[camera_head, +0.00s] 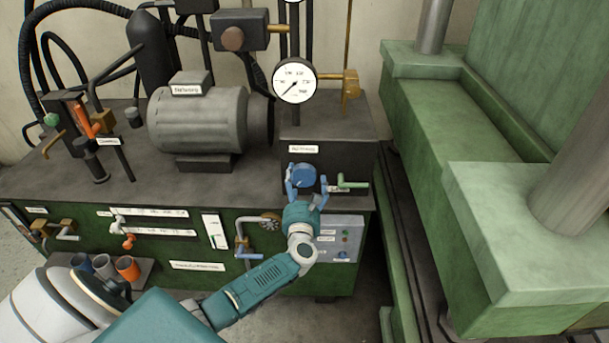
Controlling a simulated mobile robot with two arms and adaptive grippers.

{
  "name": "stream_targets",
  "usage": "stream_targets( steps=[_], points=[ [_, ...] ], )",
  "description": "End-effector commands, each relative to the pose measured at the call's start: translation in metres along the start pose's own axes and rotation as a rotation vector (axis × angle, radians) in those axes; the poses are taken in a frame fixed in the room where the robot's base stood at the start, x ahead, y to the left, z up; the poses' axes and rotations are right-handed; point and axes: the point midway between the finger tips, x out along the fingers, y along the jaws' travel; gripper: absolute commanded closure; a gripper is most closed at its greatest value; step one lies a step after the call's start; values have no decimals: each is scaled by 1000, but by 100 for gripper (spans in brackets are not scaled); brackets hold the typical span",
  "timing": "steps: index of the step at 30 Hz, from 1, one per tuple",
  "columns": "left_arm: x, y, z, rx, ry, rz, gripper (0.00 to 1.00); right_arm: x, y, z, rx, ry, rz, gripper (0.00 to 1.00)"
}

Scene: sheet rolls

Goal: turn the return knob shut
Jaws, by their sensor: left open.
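A round blue knob (304,174) sits on the dark front face of the raised block at the right end of the machine. A small white label is above it, too small to read surely, so I cannot confirm that this is the return knob. My left gripper (306,187) is open, with its light blue fingers on either side of the knob's lower part. I cannot tell whether the fingers touch it. The gripper partly hides the panel below the knob. My right gripper is not in view.
A green lever (351,183) is close to the right of my gripper. A pressure gauge (295,81) stands above the block. A grey control box (340,240) and a valve wheel (270,222) are below. A large green press (500,220) fills the right side.

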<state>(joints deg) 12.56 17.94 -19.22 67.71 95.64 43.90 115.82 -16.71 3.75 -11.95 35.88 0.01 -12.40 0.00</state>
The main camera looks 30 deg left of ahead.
Motion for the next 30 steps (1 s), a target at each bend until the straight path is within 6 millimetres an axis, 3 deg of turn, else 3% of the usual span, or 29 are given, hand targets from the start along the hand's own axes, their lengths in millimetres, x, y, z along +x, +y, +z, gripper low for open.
stream_targets(
  steps=[6,17,24,30],
  points=[
    [26,0,0,2,0,0,16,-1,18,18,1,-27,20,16],
    [31,0,-1,2,1,0,16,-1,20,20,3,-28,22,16],
    [31,0,0,2,0,0,60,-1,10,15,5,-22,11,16],
    [32,0,1,2,-3,0,61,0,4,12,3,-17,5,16]
  ],
)
